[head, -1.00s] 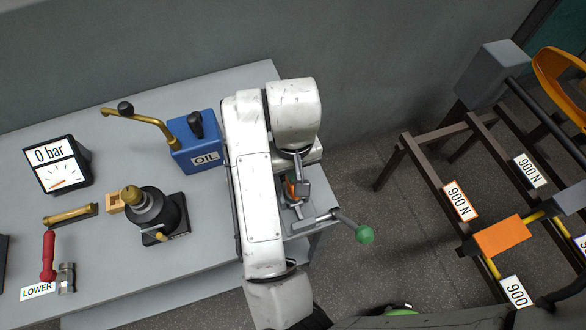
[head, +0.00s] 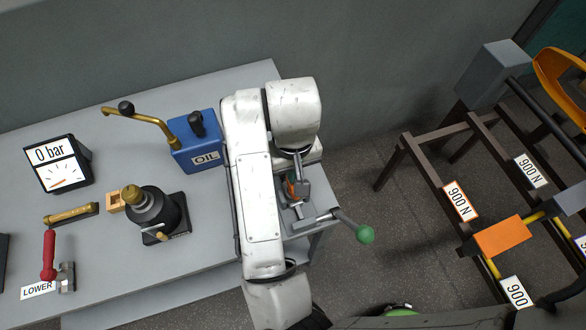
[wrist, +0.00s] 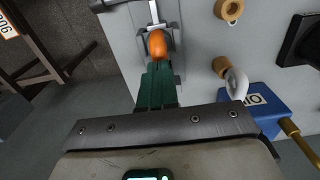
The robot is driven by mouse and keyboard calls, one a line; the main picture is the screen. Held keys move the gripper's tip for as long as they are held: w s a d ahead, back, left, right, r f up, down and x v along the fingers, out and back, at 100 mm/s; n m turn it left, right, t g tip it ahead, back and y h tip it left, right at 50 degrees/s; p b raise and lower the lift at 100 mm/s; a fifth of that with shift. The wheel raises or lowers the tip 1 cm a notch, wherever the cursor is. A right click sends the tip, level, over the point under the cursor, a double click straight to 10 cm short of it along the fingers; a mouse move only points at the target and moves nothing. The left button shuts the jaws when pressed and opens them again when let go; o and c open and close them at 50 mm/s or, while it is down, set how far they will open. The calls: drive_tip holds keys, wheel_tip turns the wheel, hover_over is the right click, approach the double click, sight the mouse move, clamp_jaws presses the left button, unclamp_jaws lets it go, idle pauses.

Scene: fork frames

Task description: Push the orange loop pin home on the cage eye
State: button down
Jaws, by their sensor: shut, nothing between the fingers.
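The orange loop pin (wrist: 157,42) sits at the grey metal bracket (wrist: 170,34) near the top of the wrist view, which I take to be the cage eye. How deep the pin sits I cannot tell. My gripper (wrist: 157,66) is shut and empty, its green fingers pointing at the orange loop. The fingertips are right at the loop's near end; whether they touch it I cannot tell. In the head view, a sliver of the orange pin (head: 291,187) shows beside my white arm, which hides much of the spot.
A lever with a green ball (head: 364,235) sticks out past the bench's right edge. The blue oil box (head: 196,155) and the black jack (head: 160,215) stand left of my arm. A brown frame (head: 437,195) with number plates stands at right, over the floor.

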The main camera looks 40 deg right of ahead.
drive_tip(key=shift+r, duration=2.45)
